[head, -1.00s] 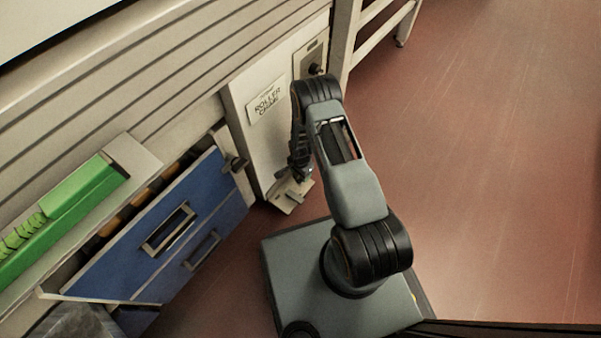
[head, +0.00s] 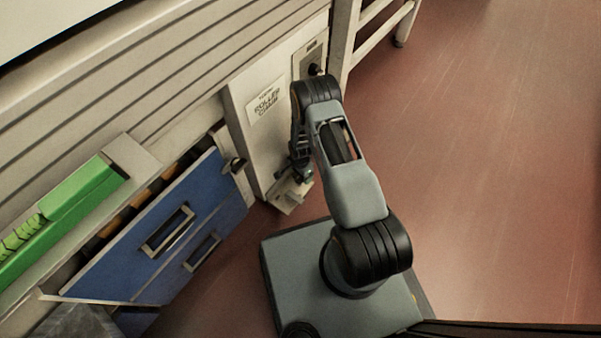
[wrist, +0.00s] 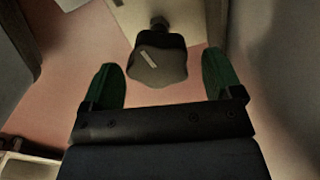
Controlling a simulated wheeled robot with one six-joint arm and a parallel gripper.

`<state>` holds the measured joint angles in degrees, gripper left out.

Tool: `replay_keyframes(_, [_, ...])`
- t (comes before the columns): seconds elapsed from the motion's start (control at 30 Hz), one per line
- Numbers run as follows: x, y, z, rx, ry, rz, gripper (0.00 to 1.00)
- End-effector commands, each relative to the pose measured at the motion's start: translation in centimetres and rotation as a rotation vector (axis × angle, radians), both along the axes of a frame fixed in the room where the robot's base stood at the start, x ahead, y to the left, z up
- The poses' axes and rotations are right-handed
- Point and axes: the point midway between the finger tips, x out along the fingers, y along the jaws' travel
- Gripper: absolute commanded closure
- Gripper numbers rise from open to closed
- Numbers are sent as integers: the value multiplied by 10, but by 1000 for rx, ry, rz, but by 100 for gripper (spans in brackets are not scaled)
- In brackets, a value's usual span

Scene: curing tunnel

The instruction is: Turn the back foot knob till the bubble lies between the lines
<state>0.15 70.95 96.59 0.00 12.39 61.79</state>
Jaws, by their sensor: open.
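The foot knob (wrist: 158,65) is dark and lobed, with a pale mark on its face, and shows in the wrist view. My gripper (wrist: 160,72) is open, with one green finger on each side of the knob. Gaps show between the knob and both fingers. In the head view my gripper (head: 301,174) is low beside the pale cabinet, above a small pale foot bracket (head: 289,199). The knob is hidden or too small to make out there. No bubble or level lines can be made out in either view.
The pale cabinet (head: 262,150) with a roller chain label stands left of my arm. Blue drawers (head: 160,235) and a green item (head: 75,210) are further left. A pale frame leg (head: 347,45) stands at the top. Red floor (head: 490,180) is clear to the right.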

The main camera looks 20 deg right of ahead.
Motion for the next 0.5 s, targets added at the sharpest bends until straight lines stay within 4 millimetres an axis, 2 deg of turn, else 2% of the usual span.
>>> replay_keyframes(0.17, [0,0,10,0,0,0,15])
replay_keyframes(0.5, [1,-1,78,0,-2,-1,15])
